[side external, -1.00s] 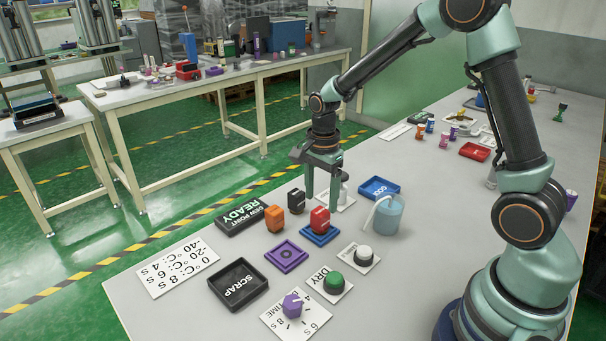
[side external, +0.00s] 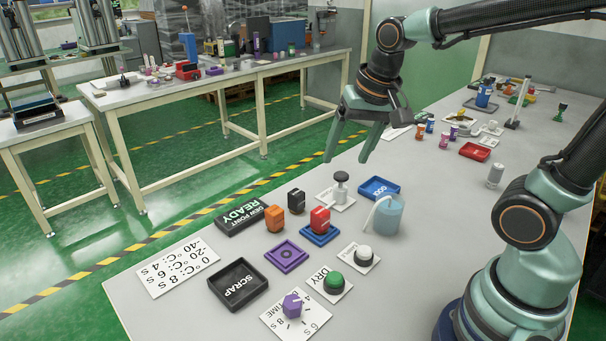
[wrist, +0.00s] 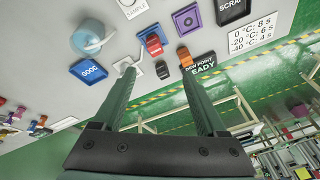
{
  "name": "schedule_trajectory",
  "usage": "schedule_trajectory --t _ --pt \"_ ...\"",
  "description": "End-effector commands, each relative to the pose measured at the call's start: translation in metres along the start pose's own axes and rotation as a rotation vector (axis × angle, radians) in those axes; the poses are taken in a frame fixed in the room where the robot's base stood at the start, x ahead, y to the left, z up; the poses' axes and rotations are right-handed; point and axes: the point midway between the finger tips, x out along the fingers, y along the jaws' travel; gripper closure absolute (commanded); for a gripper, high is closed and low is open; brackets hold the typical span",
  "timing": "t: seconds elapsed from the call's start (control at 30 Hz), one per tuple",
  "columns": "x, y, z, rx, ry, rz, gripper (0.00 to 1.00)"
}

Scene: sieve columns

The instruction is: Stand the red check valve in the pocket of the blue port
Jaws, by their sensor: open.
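The red check valve (side external: 320,219) stands on the blue port (side external: 319,237), over its middle, and looks upright. How deep it sits in the pocket is hidden. My gripper (side external: 346,158) is open and empty. It is high above the table, above and behind the port, well apart from the valve. Its two fingers also show in the wrist view (wrist: 160,62) with nothing between them.
An orange valve (side external: 275,218) and a black one (side external: 296,200) stand to the port's left. A purple port (side external: 287,257) lies in front. A blue bottle with a bent tube (side external: 388,217) and the GOOD tray (side external: 379,188) are to the right. A pump-topped piece (side external: 341,186) stands behind.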

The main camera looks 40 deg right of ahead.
Motion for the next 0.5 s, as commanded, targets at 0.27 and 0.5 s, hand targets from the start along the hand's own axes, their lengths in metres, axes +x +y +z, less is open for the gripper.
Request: schedule_trajectory --t 0.27,0.5 --pt "-0.024 0.011 0.031 -0.449 0.137 -0.054 0.26" --pt "-0.026 0.014 0.038 -0.559 0.168 -0.056 0.26"
